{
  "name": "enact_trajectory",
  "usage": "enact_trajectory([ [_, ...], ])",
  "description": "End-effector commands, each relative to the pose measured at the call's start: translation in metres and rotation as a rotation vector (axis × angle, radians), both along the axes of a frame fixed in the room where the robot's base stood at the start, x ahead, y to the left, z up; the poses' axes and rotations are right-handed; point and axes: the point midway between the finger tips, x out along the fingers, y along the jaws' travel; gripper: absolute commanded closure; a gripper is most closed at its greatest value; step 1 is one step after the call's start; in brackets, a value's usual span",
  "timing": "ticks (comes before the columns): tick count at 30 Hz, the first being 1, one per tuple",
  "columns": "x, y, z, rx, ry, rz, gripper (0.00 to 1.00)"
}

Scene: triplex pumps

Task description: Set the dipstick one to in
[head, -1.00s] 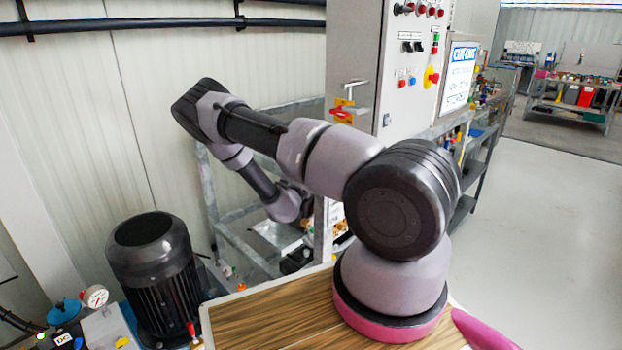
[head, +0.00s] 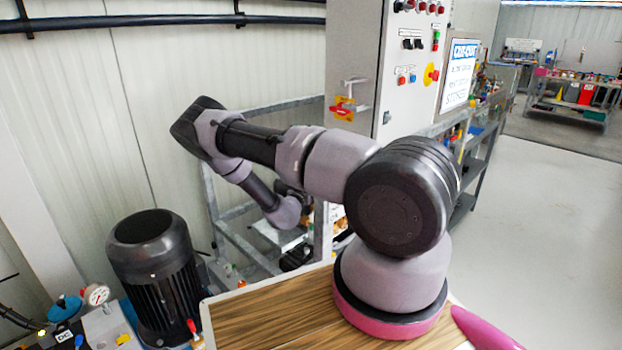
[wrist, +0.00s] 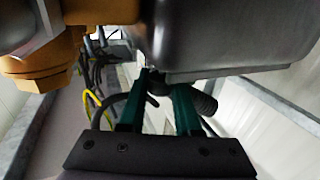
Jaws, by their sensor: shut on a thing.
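In the wrist view, my gripper (wrist: 161,90) has its two dark green fingers closed around a small dark knob (wrist: 158,84). The knob looks like the head of dipstick one. It sits right beside the underside edge of a grey metal pump housing (wrist: 235,35). The stem is hidden, so I cannot tell how deep it is seated. In the head view, my arm reaches left and down behind the table, and the gripper and dipstick cannot be made out there.
A brass-coloured fitting (wrist: 45,65) is close to the gripper at upper left. Yellow and black hoses (wrist: 92,100) hang nearby. A grey metal frame (head: 238,228) surrounds the reach area. A black motor (head: 155,275) and a control cabinet (head: 352,60) stand near my arm.

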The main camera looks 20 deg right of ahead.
Motion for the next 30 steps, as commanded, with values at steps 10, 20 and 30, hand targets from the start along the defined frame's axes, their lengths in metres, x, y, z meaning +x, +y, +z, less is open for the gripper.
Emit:
enact_trajectory([
  [10,-0.001,0.002,-0.007,0.009,0.007,0.002,0.52],
  [20,-0.001,0.001,-0.004,0.004,0.004,0.001,0.38],
  [30,-0.030,0.036,-0.005,0.004,0.006,0.005,0.38],
])
